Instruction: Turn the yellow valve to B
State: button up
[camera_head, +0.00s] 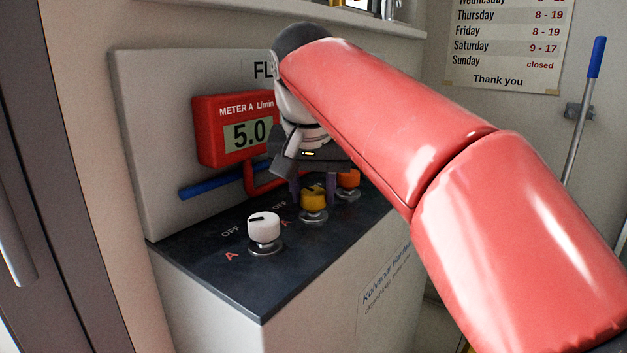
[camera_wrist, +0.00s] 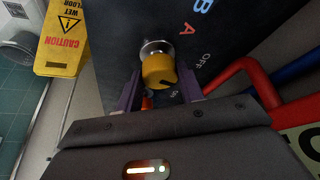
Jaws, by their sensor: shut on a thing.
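The yellow valve (camera_head: 313,200) is a round knob on a metal base in the dark panel top (camera_head: 205,268). It also shows in the wrist view (camera_wrist: 158,69). My gripper (camera_head: 313,188) is over it, with one purple finger on each side. In the wrist view my gripper (camera_wrist: 159,90) is shut on the knob. A short dark mark shows on the knob's lower right. I cannot tell exactly which label the mark faces.
A white knob (camera_head: 263,227) stands to the left and an orange knob (camera_head: 348,181) close on the right. A red meter (camera_head: 234,128) reads 5.0 behind, above red and blue pipes (camera_head: 222,186). A yellow caution sign (camera_wrist: 66,35) shows in the wrist view.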

jog(key=m, duration=0.2)
jog(key=m+h, duration=0.1)
jog(key=m, duration=0.1)
jog(key=shift+w+a+m+g+h, duration=0.1)
jog(key=shift+a+m+g+h, duration=0.1)
jog(key=shift+m+g+h, duration=0.1)
jog(key=m+g+h, duration=0.1)
jog(key=m, duration=0.3)
jog(key=shift+m, duration=0.3)
jog(key=o, duration=1)
jog(key=shift+h, duration=0.3)
